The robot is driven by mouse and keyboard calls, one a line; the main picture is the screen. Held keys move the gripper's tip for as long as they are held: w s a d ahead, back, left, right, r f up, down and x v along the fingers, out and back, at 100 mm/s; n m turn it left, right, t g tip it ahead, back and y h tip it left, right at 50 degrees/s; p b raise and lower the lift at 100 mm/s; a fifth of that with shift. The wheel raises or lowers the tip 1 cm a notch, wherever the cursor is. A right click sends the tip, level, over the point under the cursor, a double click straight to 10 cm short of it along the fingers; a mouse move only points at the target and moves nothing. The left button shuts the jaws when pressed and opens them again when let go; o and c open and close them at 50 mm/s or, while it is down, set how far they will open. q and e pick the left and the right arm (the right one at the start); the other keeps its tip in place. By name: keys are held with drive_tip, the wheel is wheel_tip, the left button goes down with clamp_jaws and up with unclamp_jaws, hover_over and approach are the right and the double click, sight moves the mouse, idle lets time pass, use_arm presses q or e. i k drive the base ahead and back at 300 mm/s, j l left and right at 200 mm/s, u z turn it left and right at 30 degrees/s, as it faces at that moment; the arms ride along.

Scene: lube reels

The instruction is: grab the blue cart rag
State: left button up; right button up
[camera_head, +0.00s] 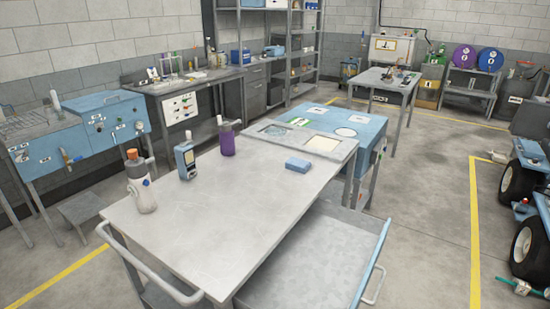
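A small folded blue rag (298,165) lies flat on the grey top of the metal cart (210,220), near its far right side. It lies just in front of a panel with two inset plates (322,143). Nothing touches the rag from above, and it is fully visible. Neither of my grippers is in view.
On the cart top, left of the rag, stand a purple bottle (227,140), a blue handheld meter (186,160) and a whitish bottle with an orange cap (140,183). An open grey drawer or tray (318,260) sits at the cart's front right. The middle of the top is clear.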

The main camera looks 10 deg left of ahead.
sight(299, 166)
drive_tip(key=i+l+u, duration=0.25)
drive_tip(key=l+u, duration=0.25)
drive_tip(key=l, duration=0.2)
drive_tip(key=i+l+u, duration=0.1)
drive_tip(key=l+u, duration=0.15)
drive_tip(key=l, duration=0.15)
drive_tip(key=i+l+u, duration=0.1)
drive_tip(key=l+u, duration=0.15)
drive_tip(key=l, duration=0.15)
